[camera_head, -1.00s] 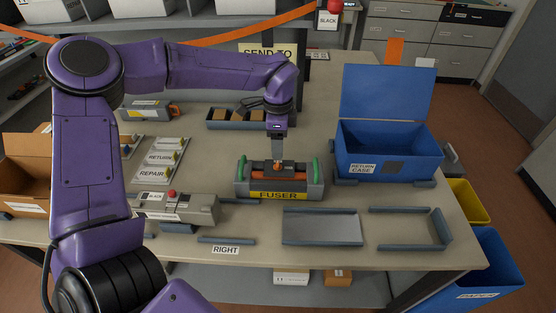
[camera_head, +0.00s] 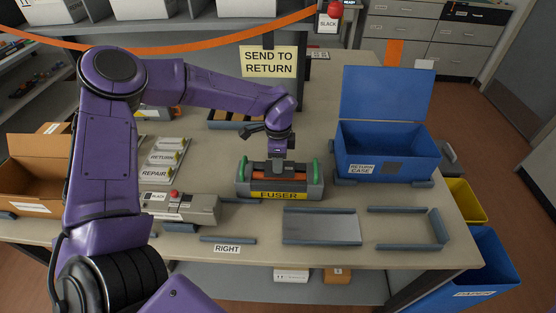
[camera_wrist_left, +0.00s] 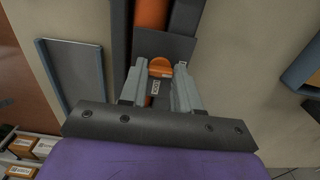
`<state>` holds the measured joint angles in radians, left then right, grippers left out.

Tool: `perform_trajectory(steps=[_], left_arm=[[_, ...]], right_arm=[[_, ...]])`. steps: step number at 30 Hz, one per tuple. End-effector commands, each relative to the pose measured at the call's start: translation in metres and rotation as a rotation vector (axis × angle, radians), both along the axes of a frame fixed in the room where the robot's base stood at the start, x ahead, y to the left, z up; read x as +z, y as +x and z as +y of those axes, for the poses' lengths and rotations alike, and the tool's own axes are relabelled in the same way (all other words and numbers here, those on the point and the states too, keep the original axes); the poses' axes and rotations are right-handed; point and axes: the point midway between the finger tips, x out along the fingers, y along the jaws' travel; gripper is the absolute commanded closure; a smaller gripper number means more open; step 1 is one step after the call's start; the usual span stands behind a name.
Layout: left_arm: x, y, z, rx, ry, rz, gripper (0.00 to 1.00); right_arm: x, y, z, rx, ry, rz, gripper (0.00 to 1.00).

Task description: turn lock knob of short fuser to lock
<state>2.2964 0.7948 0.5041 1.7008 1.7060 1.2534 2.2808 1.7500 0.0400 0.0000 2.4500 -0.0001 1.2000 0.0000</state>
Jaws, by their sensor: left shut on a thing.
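The fuser (camera_head: 310,193) is a short grey unit with green end handles, an orange roller and a yellow FUSER label. It sits on the table in the head view. My left gripper (camera_head: 276,165) points down onto its top middle and hides the knob there. In the left wrist view, the two grey fingers of my left gripper (camera_wrist_left: 160,82) are shut on the orange lock knob (camera_wrist_left: 160,66), in front of a dark plate. My right gripper is not in view.
A blue open return case (camera_head: 385,165) stands right of the fuser. A grey tray (camera_head: 322,228) lies in front of it, and a grey cartridge unit (camera_head: 198,208) stands to its left. A SEND TO RETURN sign (camera_head: 268,62) stands behind the arm.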

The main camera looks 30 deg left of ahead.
Motion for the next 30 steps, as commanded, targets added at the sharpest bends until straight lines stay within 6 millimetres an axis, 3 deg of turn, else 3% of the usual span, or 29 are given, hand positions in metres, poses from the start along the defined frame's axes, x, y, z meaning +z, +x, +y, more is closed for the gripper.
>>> perform_trajectory(steps=[11, 30], left_arm=[[-0.001, 0.000, 0.000, -0.133, 0.001, 0.000, 0.99], [0.000, 0.000, 0.000, -0.722, 0.002, 0.001, 0.99]], right_arm=[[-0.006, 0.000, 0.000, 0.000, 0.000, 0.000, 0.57], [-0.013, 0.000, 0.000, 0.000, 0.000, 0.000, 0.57]])
